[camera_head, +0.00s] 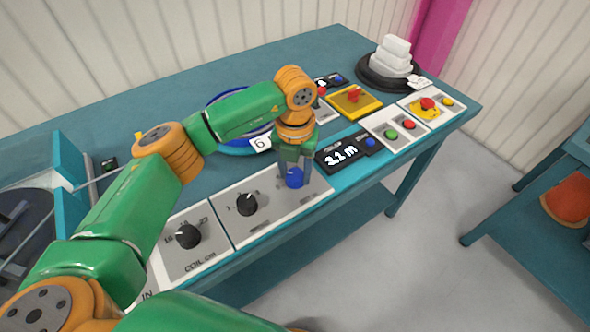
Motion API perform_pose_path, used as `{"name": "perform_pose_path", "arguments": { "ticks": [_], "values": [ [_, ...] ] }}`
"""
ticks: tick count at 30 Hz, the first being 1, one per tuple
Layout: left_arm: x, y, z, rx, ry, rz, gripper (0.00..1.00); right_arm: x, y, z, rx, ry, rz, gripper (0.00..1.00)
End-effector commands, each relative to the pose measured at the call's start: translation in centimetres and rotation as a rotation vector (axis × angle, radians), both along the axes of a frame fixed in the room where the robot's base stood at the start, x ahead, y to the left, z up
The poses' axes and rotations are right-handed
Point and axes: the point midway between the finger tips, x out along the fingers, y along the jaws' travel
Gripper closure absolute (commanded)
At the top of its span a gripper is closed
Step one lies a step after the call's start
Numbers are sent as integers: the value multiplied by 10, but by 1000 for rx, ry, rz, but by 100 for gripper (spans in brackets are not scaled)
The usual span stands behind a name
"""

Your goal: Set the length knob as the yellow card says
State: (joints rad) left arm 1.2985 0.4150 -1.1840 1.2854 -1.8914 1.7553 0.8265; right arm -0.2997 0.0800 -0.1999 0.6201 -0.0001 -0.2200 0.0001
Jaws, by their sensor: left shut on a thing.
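My left gripper (293,166) reaches down over the right end of the white control panel. It is shut on a blue knob (295,179), whose upper part the fingers hide. To its left on the panel is a black knob (247,204) with a small scale. Further left is another black knob (188,236) on a plate lettered COIL cm. I cannot read a length label on any knob. A black display (341,156) right of the gripper seems to read 1.1 m. I cannot make out a yellow card with writing. My right gripper is not in view.
A yellow plate with a red part (354,100), a button panel (392,130), and a dark reel with white blocks (390,66) stand further right. The teal table's back edge is clear.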

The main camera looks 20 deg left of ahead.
Motion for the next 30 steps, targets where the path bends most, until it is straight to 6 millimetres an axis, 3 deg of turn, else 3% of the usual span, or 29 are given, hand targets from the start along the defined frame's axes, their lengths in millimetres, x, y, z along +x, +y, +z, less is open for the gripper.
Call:
{"name": "perform_pose_path", "arguments": {
  "ticks": [2, 3, 6, 16, 24, 30],
  "values": [
    [1, 0, 1, -1, -4, 1, 100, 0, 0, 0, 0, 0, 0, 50],
    [1, 0, 1, -1, -4, 2, 44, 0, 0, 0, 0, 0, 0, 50],
    [1, 0, 1, -1, -3, 2, 19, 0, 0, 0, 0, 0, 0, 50],
    [1, 0, 5, 0, -3, 2, 19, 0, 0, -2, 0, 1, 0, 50],
    [1, 0, 59, 0, -5, 1, 19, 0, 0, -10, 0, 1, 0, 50],
    [1, 0, 72, -1, -2, 1, 19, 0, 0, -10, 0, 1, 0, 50]
  ]
}}
